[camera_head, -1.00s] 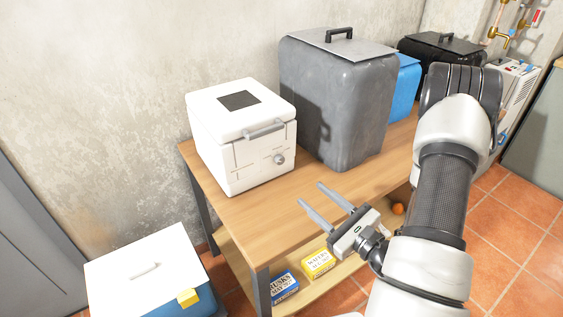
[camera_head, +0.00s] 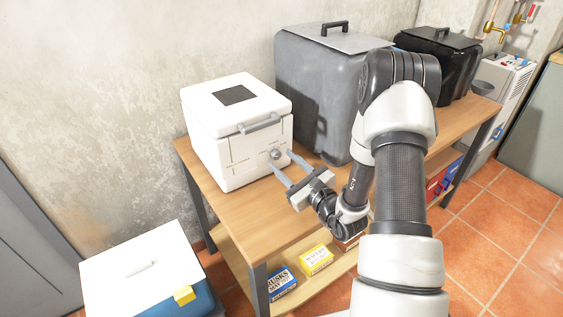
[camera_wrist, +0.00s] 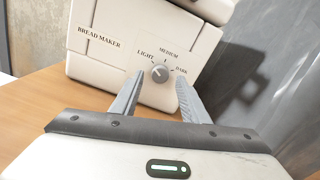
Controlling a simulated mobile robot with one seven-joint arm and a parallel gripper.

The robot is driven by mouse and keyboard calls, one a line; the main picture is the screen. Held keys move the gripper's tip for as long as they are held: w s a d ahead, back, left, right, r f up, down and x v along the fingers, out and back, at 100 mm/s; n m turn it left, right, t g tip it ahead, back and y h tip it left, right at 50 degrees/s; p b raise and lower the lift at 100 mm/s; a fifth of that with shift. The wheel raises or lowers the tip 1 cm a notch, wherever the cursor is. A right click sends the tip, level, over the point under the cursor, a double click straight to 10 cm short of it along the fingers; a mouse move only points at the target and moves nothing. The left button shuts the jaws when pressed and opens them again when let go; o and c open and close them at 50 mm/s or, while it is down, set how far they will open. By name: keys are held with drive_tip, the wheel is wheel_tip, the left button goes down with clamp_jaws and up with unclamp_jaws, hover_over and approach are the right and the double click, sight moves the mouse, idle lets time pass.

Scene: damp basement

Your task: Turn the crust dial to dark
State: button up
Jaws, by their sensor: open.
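The white bread maker (camera_head: 225,130) stands on the wooden table, with a grey front handle (camera_head: 260,123). Its round grey crust dial (camera_wrist: 160,73) is on the front panel, among the labels LIGHT, MEDIUM and DARK. The dial also shows in the head view (camera_head: 275,154). Its pointer is too small to read surely, but seems to lean toward LIGHT. My gripper (camera_head: 282,159) is open and faces the panel. In the wrist view its fingers (camera_wrist: 160,78) stand left and right of the dial. I cannot tell whether they touch it.
A large grey bin (camera_head: 318,95) stands close to the right of the bread maker. The wooden table (camera_head: 228,205) is bare in front of it. A lower shelf holds a blue box (camera_head: 281,284) and a yellow box (camera_head: 316,260). A white-lidded cooler (camera_head: 140,262) is at lower left.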

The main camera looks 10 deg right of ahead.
drive_tip(key=shift+x, duration=0.85)
clamp_jaws()
